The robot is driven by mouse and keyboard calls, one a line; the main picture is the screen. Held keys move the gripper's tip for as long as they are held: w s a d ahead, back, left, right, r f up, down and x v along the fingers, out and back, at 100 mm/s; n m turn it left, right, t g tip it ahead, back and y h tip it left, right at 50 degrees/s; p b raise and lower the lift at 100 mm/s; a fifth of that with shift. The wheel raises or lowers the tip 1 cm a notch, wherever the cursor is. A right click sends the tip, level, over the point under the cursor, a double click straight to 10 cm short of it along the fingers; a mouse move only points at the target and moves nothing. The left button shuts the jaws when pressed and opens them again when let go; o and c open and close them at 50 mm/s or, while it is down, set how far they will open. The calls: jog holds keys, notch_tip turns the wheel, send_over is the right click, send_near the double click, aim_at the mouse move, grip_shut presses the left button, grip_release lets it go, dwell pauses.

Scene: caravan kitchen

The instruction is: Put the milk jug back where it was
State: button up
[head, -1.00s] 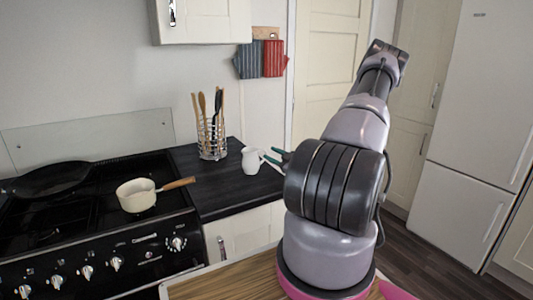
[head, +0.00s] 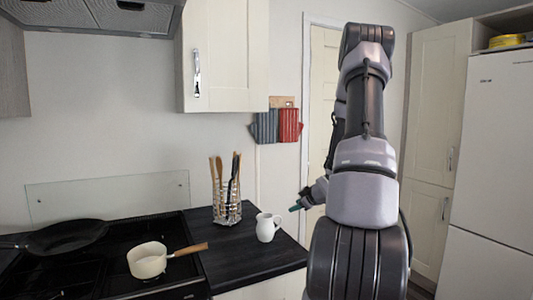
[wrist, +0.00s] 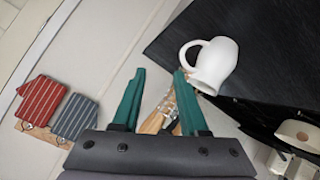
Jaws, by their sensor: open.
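The white milk jug (head: 265,230) stands upright on the dark worktop (head: 245,262), near its right end, with its handle to the right. It also shows in the wrist view (wrist: 217,62), just right of the fingers. My gripper (head: 298,206) is open and empty, above and to the right of the jug and apart from it. In the wrist view my gripper (wrist: 159,74) shows two green fingers spread with nothing held between them.
A wire utensil holder (head: 227,203) stands just behind and left of the jug. A cream saucepan (head: 147,261) and a dark frying pan (head: 65,237) sit on the hob. Striped cloths (head: 289,125) hang on the wall. A wall cupboard (head: 224,60) hangs above.

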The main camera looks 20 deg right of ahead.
jog(key=s+a+r+m+g+h, duration=0.25)
jog(key=s+a+r, duration=0.2)
jog(key=r, duration=0.55)
jog(key=s+a+r+m+g+h, duration=0.1)
jog(key=s+a+r+m, duration=0.4)
jog(key=r, duration=0.4)
jog(key=s+a+r+m+y, duration=0.1)
jog(key=s+a+r+y, duration=0.1)
jog(key=s+a, duration=0.5)
jog(key=s+a+r+m+y, duration=0.2)
jog(key=s+a+r, duration=0.3)
jog(key=s+a, duration=0.3)
jog(key=shift+s+r+g+y, duration=0.2)
jog(key=shift+s+g+y, duration=0.25)
jog(key=shift+s+y, duration=0.3)
jog(key=shift+m, duration=0.25)
